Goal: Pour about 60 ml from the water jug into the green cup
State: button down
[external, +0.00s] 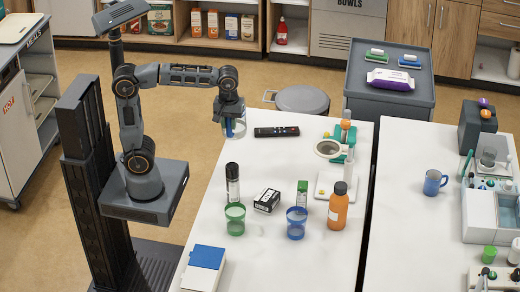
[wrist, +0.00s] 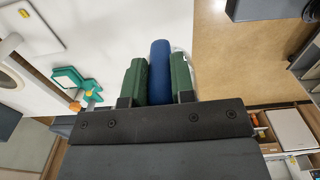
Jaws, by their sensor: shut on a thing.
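My gripper (external: 230,112) is shut on the water jug (external: 238,130), a small clear vessel with blue parts, held over the far left part of the white table.
Table between jug and dark bottle is clear.

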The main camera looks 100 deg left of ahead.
notch_tip(320, 180, up, 3)
jog(key=shift+w+r, duration=0.1)
jog(key=shift+r, duration=0.1)
jog(key=w+d+n+p, duration=0.4)
jog(key=w+n+p, duration=0.6)
jog(key=w+n, duration=0.3)
jog(key=w+d+n+p, duration=0.4)
jog(key=w+n+p, duration=0.65)
jog(key=n, duration=0.35)
notch_tip(320, 180, down, 9)
jog(key=shift+s+f, duration=0.2)
jog(key=shift+s, duration=0.05)
